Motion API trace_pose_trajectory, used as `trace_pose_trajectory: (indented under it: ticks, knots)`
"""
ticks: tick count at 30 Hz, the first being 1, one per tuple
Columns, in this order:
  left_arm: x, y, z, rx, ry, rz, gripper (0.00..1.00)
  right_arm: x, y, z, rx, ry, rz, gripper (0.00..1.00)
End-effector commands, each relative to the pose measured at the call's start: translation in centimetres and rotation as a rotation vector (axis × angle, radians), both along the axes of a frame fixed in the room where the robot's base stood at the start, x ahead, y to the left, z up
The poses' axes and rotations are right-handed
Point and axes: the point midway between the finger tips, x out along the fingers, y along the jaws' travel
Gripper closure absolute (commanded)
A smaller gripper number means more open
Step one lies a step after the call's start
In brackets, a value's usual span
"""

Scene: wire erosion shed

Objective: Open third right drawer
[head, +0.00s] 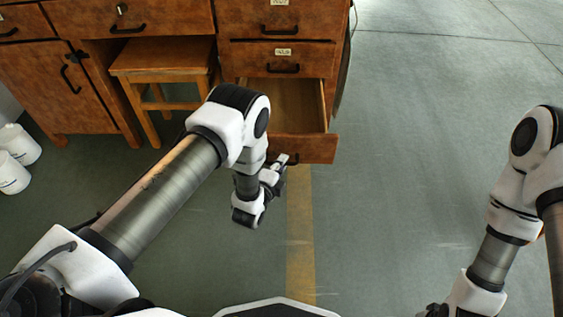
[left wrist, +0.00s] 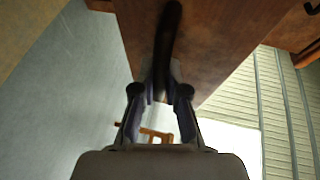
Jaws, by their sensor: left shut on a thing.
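The third right drawer (head: 308,148) of the wooden desk is pulled well out, and its inside (head: 298,104) looks empty where it shows. My left gripper (head: 284,162) is at this drawer's front, shut on its black handle. In the left wrist view the fingers (left wrist: 160,94) close around the dark handle (left wrist: 169,40) on the brown drawer front (left wrist: 205,45). My left forearm hides part of the drawer's left side in the head view. My right arm shows at the right edge, but its gripper cannot be made out.
Two closed drawers, the upper (head: 280,20) and the second (head: 276,59), sit above the open one. A wooden stool (head: 163,62) stands under the desk. White containers (head: 18,146) stand at the far left. The floor (head: 420,110) right of the drawer is clear.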

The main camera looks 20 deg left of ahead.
Motion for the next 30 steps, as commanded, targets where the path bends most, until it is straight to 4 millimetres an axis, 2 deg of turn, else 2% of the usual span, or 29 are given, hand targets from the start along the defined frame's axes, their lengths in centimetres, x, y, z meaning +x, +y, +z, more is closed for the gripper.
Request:
trace_pose_trajectory:
  ticks: [10, 11, 12, 13, 23, 26, 30]
  knots:
    - [0.0, 0.0, 0.0, 0.000, 0.000, 0.001, 1.00, 0.0, 0.0, 0.0, 0.000, -0.001, 0.000, 0.14]
    - [0.0, 0.0, 0.0, 0.000, 0.000, 0.001, 0.78, 0.0, 0.0, 0.0, 0.000, -0.001, 0.000, 0.14]
    - [0.0, 0.0, 0.0, 0.000, 0.000, 0.001, 0.63, 0.0, 0.0, 0.0, 0.000, -0.001, 0.000, 0.14]
    - [0.0, 0.0, 0.0, 0.000, 0.000, 0.001, 0.62, 0.0, 0.0, 0.0, 0.000, -0.001, 0.000, 0.14]
    - [-0.3, 0.1, 0.0, 0.000, 0.000, 0.001, 0.62, 0.0, 0.0, 0.0, 0.000, 0.000, 0.000, 0.14]
    - [-1.5, 0.2, 0.2, 0.000, 0.002, 0.001, 0.62, 0.0, 0.0, 0.0, 0.000, 0.000, 0.000, 0.14]
    - [-4.7, 0.6, 0.8, 0.001, 0.005, 0.001, 0.62, 0.0, 0.0, 0.0, 0.000, 0.000, 0.000, 0.14]
